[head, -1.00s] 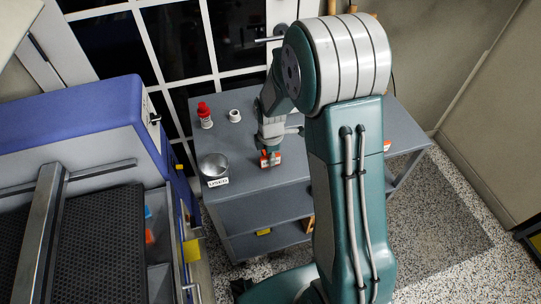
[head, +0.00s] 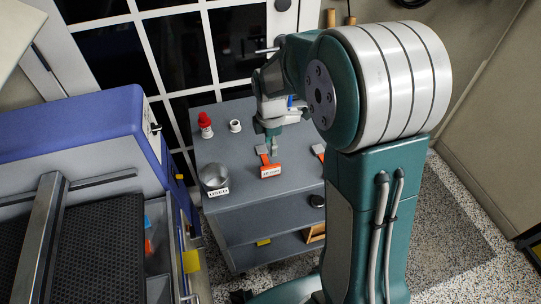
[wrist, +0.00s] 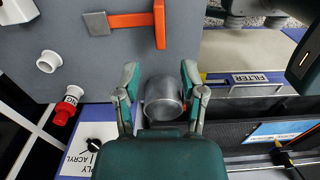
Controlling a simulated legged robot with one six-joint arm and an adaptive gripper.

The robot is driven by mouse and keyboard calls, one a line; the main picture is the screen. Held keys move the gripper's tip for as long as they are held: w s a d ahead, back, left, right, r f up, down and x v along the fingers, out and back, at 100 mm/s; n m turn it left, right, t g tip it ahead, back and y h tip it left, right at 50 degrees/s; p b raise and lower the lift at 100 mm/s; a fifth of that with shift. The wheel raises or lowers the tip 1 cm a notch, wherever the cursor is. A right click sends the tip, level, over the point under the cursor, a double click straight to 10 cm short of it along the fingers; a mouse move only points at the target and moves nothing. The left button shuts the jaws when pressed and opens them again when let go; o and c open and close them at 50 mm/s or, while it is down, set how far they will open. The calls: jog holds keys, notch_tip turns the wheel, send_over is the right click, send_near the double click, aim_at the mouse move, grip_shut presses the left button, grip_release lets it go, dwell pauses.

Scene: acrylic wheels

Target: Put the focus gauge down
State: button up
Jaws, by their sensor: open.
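The focus gauge appears to be the orange piece with a grey square end and a white label (head: 268,164), lying on the grey cart top. In the wrist view the orange piece (wrist: 130,20) lies at the top of the picture, clear of the fingers. My gripper (head: 272,146) is above the cart just behind the gauge and apart from it. In the wrist view my gripper (wrist: 160,74) has its fingers spread with nothing held. A grey metal cup (wrist: 164,98) shows between and beyond them.
The labelled cup (head: 214,179) stands at the cart's left front corner. A red-capped bottle (head: 205,125) and a white ring (head: 235,126) stand behind it. Another orange piece (head: 318,152) lies to the right, partly hidden by my arm. A blue-topped machine (head: 80,120) borders the left.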

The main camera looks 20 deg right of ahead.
jog(key=s+r+m+t, duration=0.2)
jog(key=s+r+m, duration=0.55)
jog(key=r, duration=0.45)
jog(key=s+r+m+t, duration=0.3)
jog(key=s+r+m, duration=0.1)
jog(key=s+m, duration=0.6)
jog(key=s, duration=0.3)
jog(key=shift+s+t, duration=0.25)
jog(key=shift+t, duration=0.05)
jog(key=shift+m, duration=0.25)
